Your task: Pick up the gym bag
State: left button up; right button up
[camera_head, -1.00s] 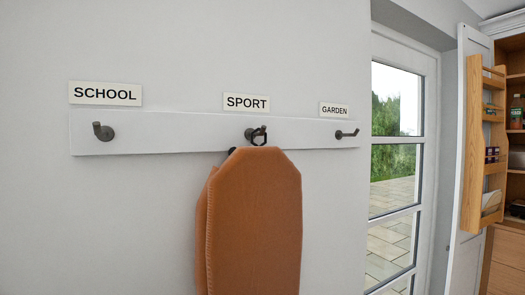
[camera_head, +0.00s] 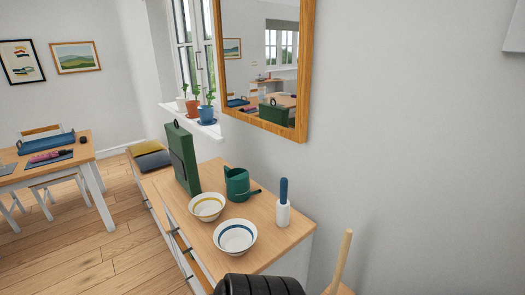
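No item here can be told for certain to be the gym bag. A tall dark green case or bag (camera_head: 182,158) with a small loop on top stands upright on the wooden-topped cabinet (camera_head: 280,228). A black ribbed rounded object (camera_head: 258,285) is cut off by the bottom edge; I cannot tell what it is. A blue item (camera_head: 46,143), low and long, lies on the table at the left. Neither of my grippers is in view. The hook rail is out of view.
Two bowls (camera_head: 207,206) (camera_head: 235,237), a green watering can (camera_head: 238,185) and a blue-handled roller (camera_head: 283,205) stand on the cabinet. A wooden handle (camera_head: 343,258) rises at the bottom right. A mirror (camera_head: 303,110) hangs above. Open wooden floor (camera_head: 110,262) lies left.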

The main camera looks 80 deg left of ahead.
aim_at(182, 153)
jog(key=k+u, duration=0.1)
jog(key=u, duration=0.35)
jog(key=k+u, duration=0.1)
jog(key=u, duration=0.35)
jog(key=k+j+u, duration=0.1)
jog(key=u, duration=0.35)
jog(key=k+j+u, duration=0.1)
jog(key=u, duration=1.65)
